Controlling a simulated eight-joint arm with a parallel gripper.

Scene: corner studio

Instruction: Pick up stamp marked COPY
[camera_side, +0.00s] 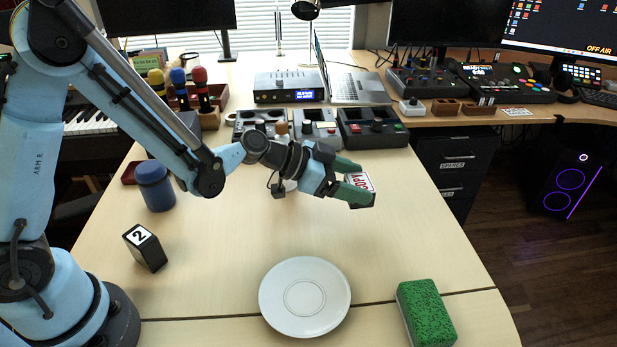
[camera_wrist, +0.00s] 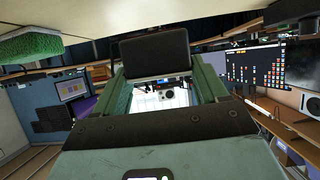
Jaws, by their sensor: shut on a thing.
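The stamp marked COPY (camera_side: 361,182) is a dark block with a white label and red letters. In the side view it is between the green fingers of my gripper (camera_side: 355,181), held in the air above the middle of the table. The label is tilted and partly covered by the fingers. In the wrist view the stamp's black block (camera_wrist: 155,53) spans the gap between the two fingertips of my gripper (camera_wrist: 160,70). The gripper is shut on it.
A white plate (camera_side: 304,297) lies at the front of the table (camera_side: 220,265), with a green sponge (camera_side: 426,313) to its right. A black block marked 2 (camera_side: 145,247) and a blue jar (camera_side: 156,187) stand left. Consoles (camera_side: 318,134) line the back.

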